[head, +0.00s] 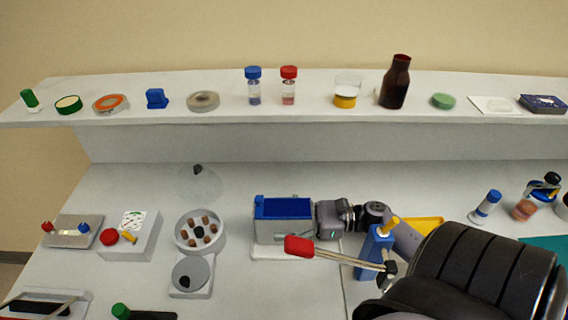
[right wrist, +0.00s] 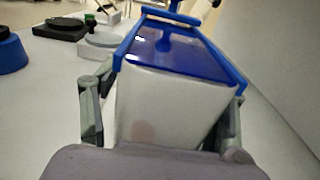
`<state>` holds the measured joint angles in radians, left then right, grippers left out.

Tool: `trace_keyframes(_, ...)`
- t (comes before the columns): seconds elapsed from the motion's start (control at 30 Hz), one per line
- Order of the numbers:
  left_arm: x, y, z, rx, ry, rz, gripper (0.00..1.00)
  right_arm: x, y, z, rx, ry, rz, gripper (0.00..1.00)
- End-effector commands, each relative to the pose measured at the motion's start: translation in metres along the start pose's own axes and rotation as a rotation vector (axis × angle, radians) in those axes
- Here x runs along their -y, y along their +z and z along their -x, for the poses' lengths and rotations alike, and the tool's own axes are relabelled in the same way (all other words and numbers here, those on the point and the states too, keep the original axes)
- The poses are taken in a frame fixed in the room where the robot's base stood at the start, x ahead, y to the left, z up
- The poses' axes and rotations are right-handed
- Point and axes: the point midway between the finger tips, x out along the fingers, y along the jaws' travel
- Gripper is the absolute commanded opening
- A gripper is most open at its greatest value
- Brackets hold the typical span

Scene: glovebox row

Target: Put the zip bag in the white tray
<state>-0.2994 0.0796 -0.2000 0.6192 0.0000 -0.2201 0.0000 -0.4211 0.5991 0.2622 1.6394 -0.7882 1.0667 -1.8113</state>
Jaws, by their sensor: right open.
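A flat, pale, clear-looking piece (head: 495,104) lies on the shelf at the right. It may be the zip bag, but it is too small to be sure. I cannot pick out the white tray with certainty. My right gripper (head: 318,219) is at the right end of a white box with a blue top (head: 283,224). In the right wrist view my open right gripper (right wrist: 163,125) has one finger on each side of this box (right wrist: 172,100). I cannot tell whether the fingers touch it. My left gripper is not in view.
The shelf (head: 300,117) carries bottles, tape rolls and a dark blue box (head: 543,103). A red-handled tool (head: 300,246) and a blue stand (head: 374,250) are close to my right arm. A round holder (head: 200,248) stands left of the box. The bench behind is mostly clear.

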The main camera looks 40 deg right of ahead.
Motion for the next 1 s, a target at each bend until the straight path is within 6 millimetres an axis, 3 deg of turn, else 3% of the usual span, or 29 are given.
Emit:
trace_keyframes(0.33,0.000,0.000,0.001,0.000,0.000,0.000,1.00,0.000,0.001,0.003,-0.001,-0.001,-0.001,0.69)
trace_keyframes(0.7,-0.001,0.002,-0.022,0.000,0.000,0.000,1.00,0.000,-0.001,0.061,-0.002,-0.001,0.000,0.69)
trace_keyframes(1.0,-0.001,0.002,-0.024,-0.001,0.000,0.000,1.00,0.000,0.002,0.076,0.000,-0.001,0.000,0.69)
